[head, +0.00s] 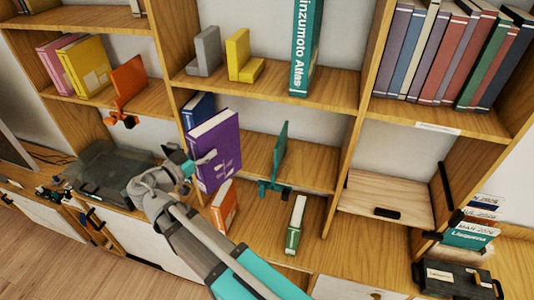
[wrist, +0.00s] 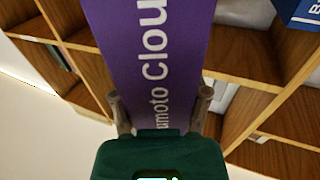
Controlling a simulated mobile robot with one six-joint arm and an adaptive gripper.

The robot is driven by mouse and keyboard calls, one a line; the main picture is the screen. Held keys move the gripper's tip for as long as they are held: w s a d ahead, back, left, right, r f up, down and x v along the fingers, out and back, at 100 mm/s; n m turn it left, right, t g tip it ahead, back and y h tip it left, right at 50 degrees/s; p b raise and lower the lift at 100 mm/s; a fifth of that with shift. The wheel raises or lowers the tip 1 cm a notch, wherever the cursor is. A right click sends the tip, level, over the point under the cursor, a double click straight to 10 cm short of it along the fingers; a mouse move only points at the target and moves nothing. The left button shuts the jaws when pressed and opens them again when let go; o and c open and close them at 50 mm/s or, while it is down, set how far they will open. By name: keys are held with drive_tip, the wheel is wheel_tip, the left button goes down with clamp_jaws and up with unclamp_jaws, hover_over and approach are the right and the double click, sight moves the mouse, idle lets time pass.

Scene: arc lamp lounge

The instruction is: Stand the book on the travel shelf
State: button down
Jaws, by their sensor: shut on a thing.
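A thick purple book (head: 215,150) is upright and slightly tilted at the left end of the middle bay's shelf (head: 300,172). My gripper (head: 196,168) is shut on its spine side. In the wrist view, the purple spine (wrist: 150,50) with white lettering runs between the two fingers of my gripper (wrist: 161,106). A dark blue book (head: 198,108) stands just behind and left of it. A teal bookend (head: 279,155) stands further right on that shelf, with a gap between. I cannot tell whether the purple book's bottom touches the shelf, or which shelf is the travel one.
An orange book (head: 224,204) and a green book (head: 296,224) stand on the level below. A tall teal atlas (head: 306,45) and a yellow bookend (head: 240,58) are on the shelf above. A grey translucent bin (head: 110,172) sits left of my arm.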

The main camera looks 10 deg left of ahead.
drive_tip(key=w+f+b, duration=0.1)
drive_tip(key=w, duration=0.9)
drive_tip(key=w+d+f+b, duration=0.1)
drive_tip(key=w+f+b, duration=0.1)
drive_tip(key=w, duration=0.7)
drive_tip(key=shift+w+d, duration=0.25)
drive_tip(key=shift+w, duration=0.15)
drive_tip(key=shift+f, duration=0.1)
wheel_tip(320, 180, down, 4)
drive_tip(key=b, duration=0.4)
drive_tip(key=shift+w, duration=0.15)
